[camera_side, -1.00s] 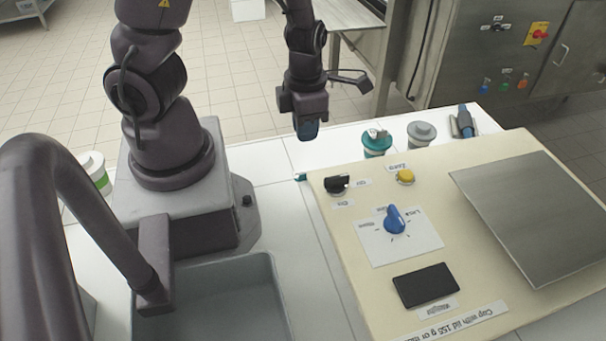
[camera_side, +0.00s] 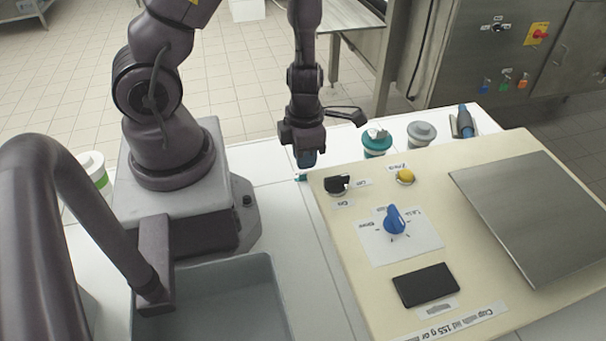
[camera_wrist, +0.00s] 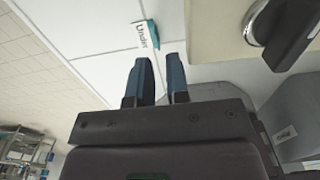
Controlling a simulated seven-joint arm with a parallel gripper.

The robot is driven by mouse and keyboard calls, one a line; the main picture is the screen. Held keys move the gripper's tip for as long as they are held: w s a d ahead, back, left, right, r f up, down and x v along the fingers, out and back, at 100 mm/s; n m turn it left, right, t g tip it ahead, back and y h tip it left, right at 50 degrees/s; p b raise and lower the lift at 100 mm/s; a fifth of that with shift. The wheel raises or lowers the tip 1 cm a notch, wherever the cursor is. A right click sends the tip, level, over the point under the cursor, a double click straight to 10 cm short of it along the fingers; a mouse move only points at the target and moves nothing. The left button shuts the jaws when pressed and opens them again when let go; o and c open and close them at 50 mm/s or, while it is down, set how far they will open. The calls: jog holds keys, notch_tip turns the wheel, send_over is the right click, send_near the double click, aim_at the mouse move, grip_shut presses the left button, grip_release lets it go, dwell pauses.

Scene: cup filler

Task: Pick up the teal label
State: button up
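The teal label (camera_wrist: 150,34) lies on the white table beside the cream panel. It has a white face reading "Under" and a teal edge. In the side view only a small teal bit of the label (camera_side: 300,177) shows, close below my gripper. My gripper (camera_side: 306,163) is just above the table near the panel's far left corner. In the wrist view my gripper (camera_wrist: 160,62) has its two dark blue fingers apart with nothing between them. The label lies just beyond the fingertips, slightly to the left of the gap between them.
The cream panel (camera_side: 360,290) carries a black knob (camera_side: 337,184), a yellow button (camera_side: 405,176), a blue dial (camera_side: 395,220) and a steel plate (camera_side: 540,215). A teal-lidded cup (camera_side: 376,141) and a grey-lidded cup (camera_side: 421,133) stand behind it. A grey bin (camera_side: 215,267) is at the front left.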

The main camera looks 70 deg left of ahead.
aim_at(302, 174)
jog(key=shift+s+a+f, duration=0.15)
jog(key=shift+s+f, duration=0.05)
jog(key=shift+f, duration=2.3)
grip_shut()
